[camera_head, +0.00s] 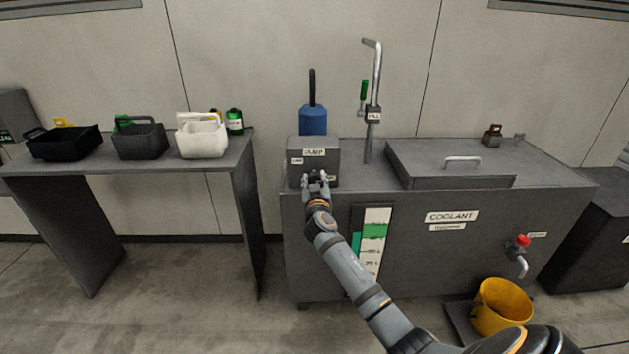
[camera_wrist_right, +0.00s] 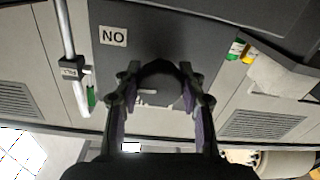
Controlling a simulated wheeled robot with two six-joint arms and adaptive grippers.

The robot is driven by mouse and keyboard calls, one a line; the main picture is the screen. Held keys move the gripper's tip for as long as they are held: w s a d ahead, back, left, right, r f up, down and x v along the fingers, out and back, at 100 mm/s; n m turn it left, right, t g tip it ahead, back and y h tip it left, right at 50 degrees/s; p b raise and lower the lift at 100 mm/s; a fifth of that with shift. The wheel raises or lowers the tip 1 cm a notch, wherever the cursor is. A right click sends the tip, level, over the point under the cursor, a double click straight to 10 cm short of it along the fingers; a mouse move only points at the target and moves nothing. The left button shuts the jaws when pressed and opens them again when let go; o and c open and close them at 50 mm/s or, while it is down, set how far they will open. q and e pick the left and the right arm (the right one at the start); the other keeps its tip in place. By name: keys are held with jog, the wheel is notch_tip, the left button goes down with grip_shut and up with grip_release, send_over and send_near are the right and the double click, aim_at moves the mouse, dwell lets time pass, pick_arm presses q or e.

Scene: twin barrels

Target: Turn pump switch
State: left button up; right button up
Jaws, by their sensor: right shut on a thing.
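The pump box (camera_head: 314,153) is a grey block with a white PUMP label, on the left end of the coolant tank in the head view. My right gripper (camera_head: 315,177) is at its front face. In the right wrist view, the pump switch (camera_wrist_right: 160,86) is a dark round knob with a pale mark. The fingers of my right gripper (camera_wrist_right: 159,76) are shut on either side of it. An ON label (camera_wrist_right: 113,36) shows upside down beside the knob. In the head view the gripper hides most of the knob. My left gripper is out of view.
The coolant tank (camera_head: 480,262) has a lid with a handle (camera_head: 462,162). A fill pipe (camera_head: 376,80) with a green lever rises behind. A yellow bucket (camera_head: 503,306) stands under a red-handled tap (camera_head: 522,242). A side table (camera_head: 220,166) at left holds several containers.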

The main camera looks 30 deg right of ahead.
jog(key=shift+n, duration=0.6)
jog(key=shift+n+p, duration=0.3)
jog(key=shift+n, duration=0.8)
jog(key=n+p, duration=0.2)
jog(key=n, duration=0.2)
jog(key=shift+r, duration=0.1)
jog(key=n+p, duration=0.2)
jog(key=n, duration=0.3)
jog(key=shift+n, duration=0.4)
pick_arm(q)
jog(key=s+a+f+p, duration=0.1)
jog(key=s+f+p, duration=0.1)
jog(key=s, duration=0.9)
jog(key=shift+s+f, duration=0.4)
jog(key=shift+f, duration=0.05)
pick_arm(e)
jog(key=shift+n+g, duration=0.3)
jog(key=shift+n, duration=1.9)
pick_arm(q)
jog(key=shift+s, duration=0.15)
